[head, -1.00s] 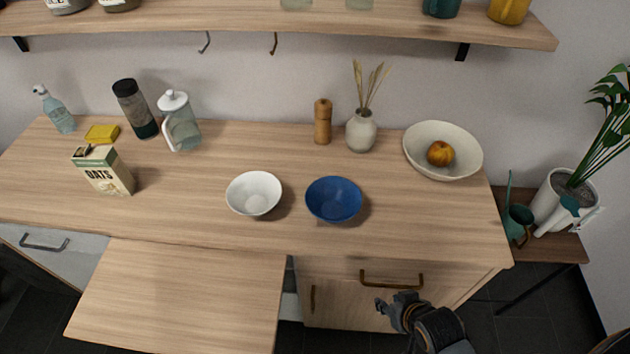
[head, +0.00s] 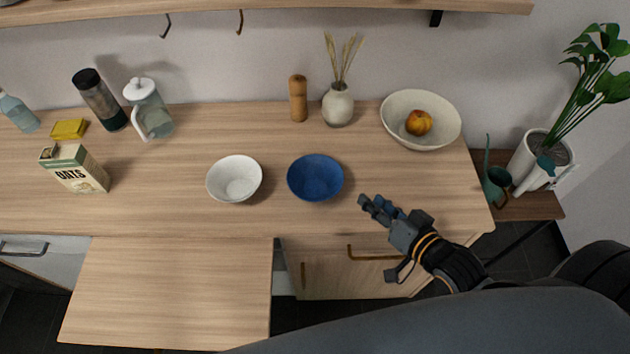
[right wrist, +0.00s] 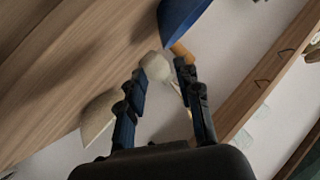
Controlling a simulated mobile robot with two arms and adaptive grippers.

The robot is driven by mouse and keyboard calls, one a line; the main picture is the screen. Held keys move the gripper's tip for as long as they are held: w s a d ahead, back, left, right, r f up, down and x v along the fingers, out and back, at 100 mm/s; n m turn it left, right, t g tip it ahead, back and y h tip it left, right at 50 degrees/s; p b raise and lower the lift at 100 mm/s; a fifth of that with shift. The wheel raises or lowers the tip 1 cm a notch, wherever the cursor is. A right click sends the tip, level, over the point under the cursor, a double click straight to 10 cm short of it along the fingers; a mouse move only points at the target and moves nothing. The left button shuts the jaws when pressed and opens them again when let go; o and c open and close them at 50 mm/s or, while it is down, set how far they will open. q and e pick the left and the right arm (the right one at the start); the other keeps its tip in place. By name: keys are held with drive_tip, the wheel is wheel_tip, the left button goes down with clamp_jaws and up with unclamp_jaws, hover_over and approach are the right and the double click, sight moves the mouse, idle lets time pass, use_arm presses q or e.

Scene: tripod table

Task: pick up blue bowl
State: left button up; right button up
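The blue bowl (head: 315,178) stands upright and empty on the wooden counter, just right of the white bowl (head: 235,179). My right gripper (head: 370,203) is over the counter's front part, to the right of the blue bowl and apart from it. Its fingers are spread and nothing is between them. In the right wrist view the open right gripper (right wrist: 163,82) shows from behind, with part of the blue bowl (right wrist: 180,18) at the top edge, beyond the fingers. My left gripper is not in view.
A large cream bowl (head: 392,123) with a fruit (head: 418,122), a vase (head: 338,106) and a wooden mill (head: 298,98) stand behind. An oats box (head: 75,169) and a glass jug (head: 150,109) stand at left. The counter (head: 150,210) is clear in front of the bowls.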

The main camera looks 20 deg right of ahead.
drive_tip(key=shift+w+r, duration=0.2)
drive_tip(key=shift+r, duration=0.05)
drive_tip(key=shift+w, duration=0.3)
drive_tip(key=p, duration=0.1)
approach(334, 167)
drive_tip(key=shift+w+f, duration=0.3)
drive_tip(key=shift+w, duration=0.2)
drive_tip(key=shift+w+f, duration=0.35)
drive_tip(key=shift+w, duration=0.2)
drive_tip(key=shift+w+a+p, duration=0.25)
drive_tip(key=shift+w+p, duration=0.05)
drive_tip(key=shift+w, duration=0.2)
drive_tip(key=p+x, duration=0.1)
drive_tip(key=x, duration=0.2)
drive_tip(key=shift+w+a, duration=0.2)
drive_tip(key=shift+w, duration=0.05)
drive_tip(key=shift+w+a+f, duration=0.1)
drive_tip(key=shift+w+f, duration=0.15)
drive_tip(key=shift+w, duration=0.05)
clamp_jaws()
